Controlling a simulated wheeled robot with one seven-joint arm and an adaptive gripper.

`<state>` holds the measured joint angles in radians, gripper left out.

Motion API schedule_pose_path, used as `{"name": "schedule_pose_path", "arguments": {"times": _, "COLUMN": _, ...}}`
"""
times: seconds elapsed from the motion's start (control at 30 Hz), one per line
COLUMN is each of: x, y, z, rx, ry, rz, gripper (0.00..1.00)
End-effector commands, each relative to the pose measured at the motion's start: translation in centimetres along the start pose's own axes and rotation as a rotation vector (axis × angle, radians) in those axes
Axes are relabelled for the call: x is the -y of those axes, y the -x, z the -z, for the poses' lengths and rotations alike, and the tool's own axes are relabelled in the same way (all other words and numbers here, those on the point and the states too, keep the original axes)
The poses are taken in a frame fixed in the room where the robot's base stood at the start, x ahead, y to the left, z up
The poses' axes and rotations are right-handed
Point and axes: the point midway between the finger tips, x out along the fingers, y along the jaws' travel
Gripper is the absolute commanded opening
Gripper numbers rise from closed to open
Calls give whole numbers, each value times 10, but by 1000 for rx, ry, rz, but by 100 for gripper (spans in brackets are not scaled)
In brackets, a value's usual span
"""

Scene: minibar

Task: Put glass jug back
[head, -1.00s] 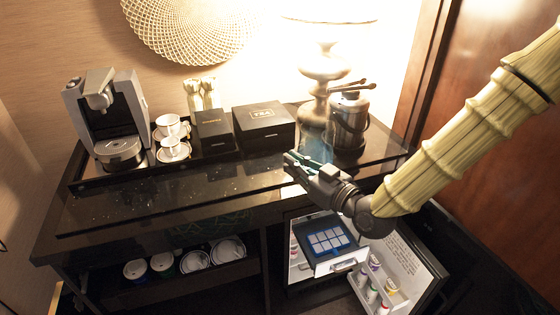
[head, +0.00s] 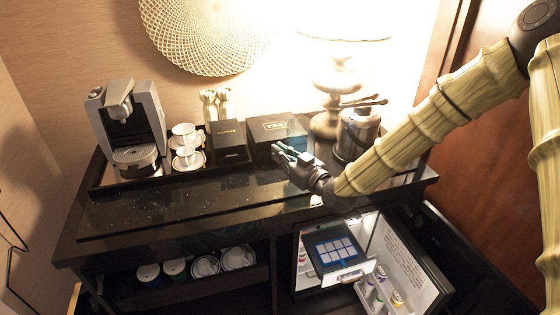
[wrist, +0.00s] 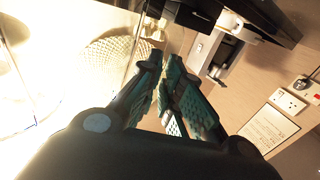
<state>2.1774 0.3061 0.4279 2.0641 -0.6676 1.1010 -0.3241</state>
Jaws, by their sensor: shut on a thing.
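My gripper (head: 284,153) is above the counter, in front of the black tea box. It also shows in the wrist view (wrist: 164,72), its teal-padded fingers close together. It is shut on the glass jug (wrist: 112,70), whose clear wall shows faintly to the left of the fingers in the wrist view. The jug is nearly invisible in the head view against the bright wall and dark box, so its tilt and lower end cannot be made out.
The counter (head: 180,211) is clear at the front. Behind are a coffee machine (head: 133,130), stacked white cups (head: 184,148), a black box (head: 229,143), the tea box (head: 277,128), a lamp (head: 334,85) and a metal bucket with tongs (head: 357,133). The minibar door (head: 403,255) stands open below.

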Motion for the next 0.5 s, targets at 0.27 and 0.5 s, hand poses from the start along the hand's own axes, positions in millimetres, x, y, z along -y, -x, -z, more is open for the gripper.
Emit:
{"name": "schedule_pose_path", "arguments": {"times": 0.27, "x": -1, "y": -7, "z": -17, "rx": 0, "ry": -1, "rz": 0, "gripper": 0}}
{"name": "schedule_pose_path", "arguments": {"times": 0.5, "x": -1, "y": -8, "z": -32, "rx": -3, "ry": 1, "rz": 0, "gripper": 0}}
